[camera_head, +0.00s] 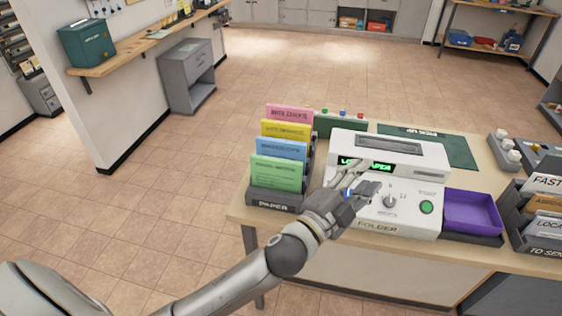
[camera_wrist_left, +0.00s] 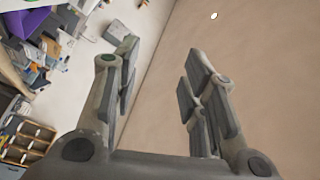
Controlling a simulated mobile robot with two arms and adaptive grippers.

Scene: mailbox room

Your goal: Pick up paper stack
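Pink (camera_head: 289,115), yellow (camera_head: 286,131), blue (camera_head: 281,149) and green (camera_head: 277,173) paper stacks stand one behind another in a dark holder labelled PAPER (camera_head: 272,200), at the table's left end. My left gripper (camera_head: 362,176) is just right of the holder, in front of the white folder machine (camera_head: 385,212), and hides part of its face. In the left wrist view its fingers (camera_wrist_left: 160,75) are spread apart with nothing between them. No paper stack can be made out in that view. My right gripper is not in view.
A purple tray (camera_head: 470,211) sits right of the machine. A dark sorter with FAST and LOCAL cards (camera_head: 545,205) is at the right edge. A green mat (camera_head: 430,148) lies behind the machine. The tiled floor (camera_head: 170,200) left of the table is clear.

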